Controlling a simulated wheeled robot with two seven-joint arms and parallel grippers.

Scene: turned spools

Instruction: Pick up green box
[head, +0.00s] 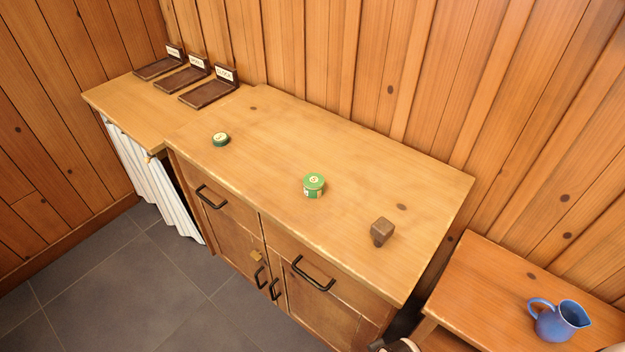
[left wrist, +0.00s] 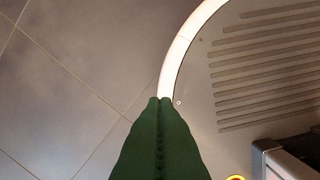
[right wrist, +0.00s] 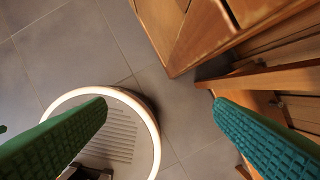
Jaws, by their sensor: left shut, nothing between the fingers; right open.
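A round green box (head: 313,186) with a pale label on its lid and side stands upright near the middle of the wooden cabinet top. A smaller, flatter dark green round item (head: 220,139) with a pale label lies to its left on the same top. My left gripper (left wrist: 160,101) is shut and empty above the floor in the left wrist view. My right gripper (right wrist: 159,104) is open and empty, its two fingers wide apart over the floor and my base. Neither gripper is near the green box, and the wrist views do not show the box.
A brown wooden block (head: 382,231) stands right of the box on the cabinet top (head: 270,180). Several dark trays with label cards (head: 207,93) stand on the left side table. A blue jug (head: 557,320) stands on the lower right table. The top around the box is clear.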

